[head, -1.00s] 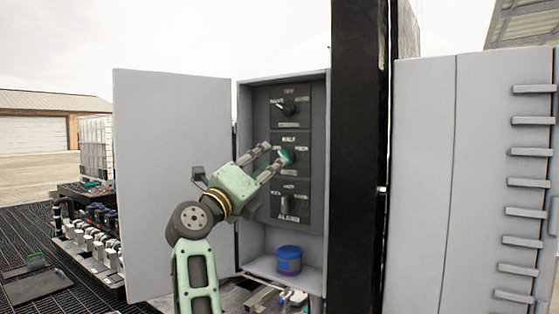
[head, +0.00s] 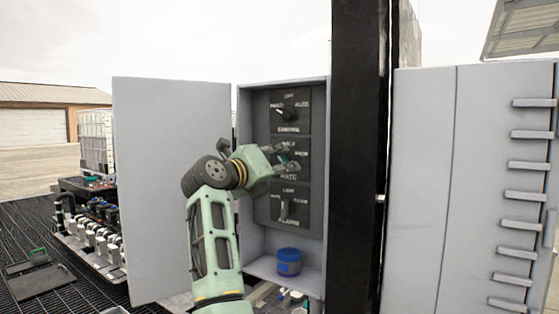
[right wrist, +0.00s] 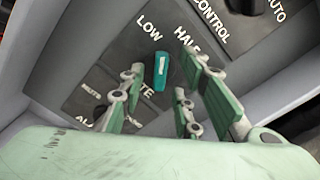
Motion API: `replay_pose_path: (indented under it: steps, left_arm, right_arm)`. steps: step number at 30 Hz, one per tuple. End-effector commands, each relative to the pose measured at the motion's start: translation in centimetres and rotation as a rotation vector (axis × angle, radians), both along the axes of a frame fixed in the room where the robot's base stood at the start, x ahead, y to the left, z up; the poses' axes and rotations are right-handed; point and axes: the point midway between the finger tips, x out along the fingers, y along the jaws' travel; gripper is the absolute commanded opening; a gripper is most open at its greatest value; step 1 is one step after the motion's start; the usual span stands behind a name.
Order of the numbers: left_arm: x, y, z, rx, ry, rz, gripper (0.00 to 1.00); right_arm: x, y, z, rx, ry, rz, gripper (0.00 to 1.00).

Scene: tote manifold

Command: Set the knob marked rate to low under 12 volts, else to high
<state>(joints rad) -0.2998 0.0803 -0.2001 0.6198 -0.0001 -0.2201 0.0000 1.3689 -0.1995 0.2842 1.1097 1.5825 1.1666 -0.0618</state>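The rate knob (right wrist: 161,71) is a teal bar-shaped knob on a dark panel, with LOW and HALF printed beyond it and part of RATE below. In the right wrist view its bar stands nearly upright, its upper end between LOW and HALF; I cannot tell its exact setting. In the head view the knob (head: 285,158) is partly hidden by my right gripper (head: 287,158). My right gripper (right wrist: 168,88) is open, its fingers on either side of the knob; contact is unclear. My left gripper is out of view. No voltage reading is legible.
A control knob (head: 287,110) sits above and an alarm knob (head: 283,208) below in the same open cabinet. The cabinet's door (head: 172,190) stands open at left. A blue jar (head: 289,262) stands on the cabinet floor. A black post (head: 357,160) rises at right.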

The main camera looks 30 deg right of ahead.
Motion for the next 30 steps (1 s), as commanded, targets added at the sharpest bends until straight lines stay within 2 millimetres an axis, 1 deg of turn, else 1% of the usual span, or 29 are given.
replay_pose_path:
  steps: [6, 7, 17, 25, 30]
  left_arm:
    - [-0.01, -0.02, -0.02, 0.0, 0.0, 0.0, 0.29]
    - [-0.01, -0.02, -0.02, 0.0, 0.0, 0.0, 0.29]
    - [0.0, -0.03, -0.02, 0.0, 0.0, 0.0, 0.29]
    - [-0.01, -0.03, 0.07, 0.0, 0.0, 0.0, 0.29]
    - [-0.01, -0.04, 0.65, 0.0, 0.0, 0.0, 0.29]
  right_arm:
    - [0.02, -0.08, -0.07, 0.0, 0.0, 0.0, 0.3]
    - [0.02, -0.08, -0.07, 0.0, 0.0, 0.0, 0.29]
    - [0.0, -0.05, -0.04, -0.001, 0.0, -0.001, 0.0]
    - [0.01, -0.02, 0.01, -0.006, 0.014, 0.0, 0.0]
    - [0.03, 0.01, 0.17, -0.06, 0.149, 0.002, 0.0]
